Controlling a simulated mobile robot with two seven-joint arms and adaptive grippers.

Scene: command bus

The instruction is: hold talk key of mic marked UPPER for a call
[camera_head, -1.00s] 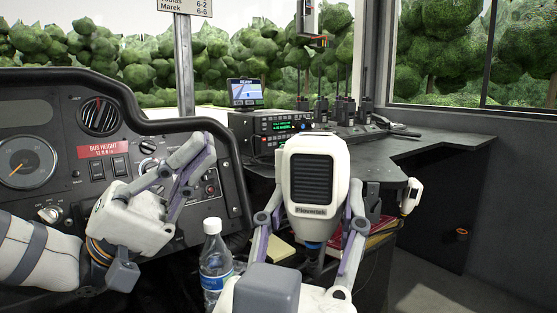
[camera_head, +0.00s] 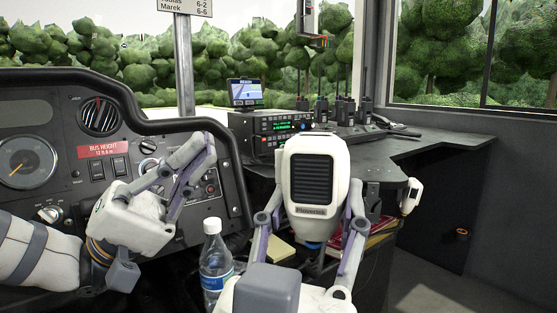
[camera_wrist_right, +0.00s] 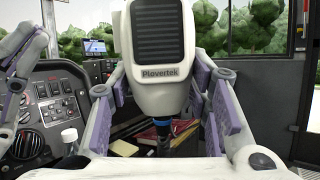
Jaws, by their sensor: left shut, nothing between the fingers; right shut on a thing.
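A white microphone (camera_head: 313,178) with a black grille is held upright by my right gripper (camera_head: 312,215), its fingers shut on either side of the lower body. In the right wrist view the same microphone (camera_wrist_right: 160,50) reads "Plovertek" below its grille, with a dark cord below it. I see no UPPER mark on this face, and its talk key is not visible. A second white microphone (camera_head: 411,196) hangs at the right edge of the desk; its marking is too small to read. My left gripper (camera_head: 205,150) is shut and empty in front of the dashboard.
A black radio unit (camera_head: 270,130) with a green display stands on the dark desk (camera_head: 440,148), with several handheld radios (camera_head: 345,112) behind. A water bottle (camera_head: 215,265) stands between my arms. The dashboard (camera_head: 100,190) lies behind my left gripper. Red books (camera_head: 375,235) lie below the desk.

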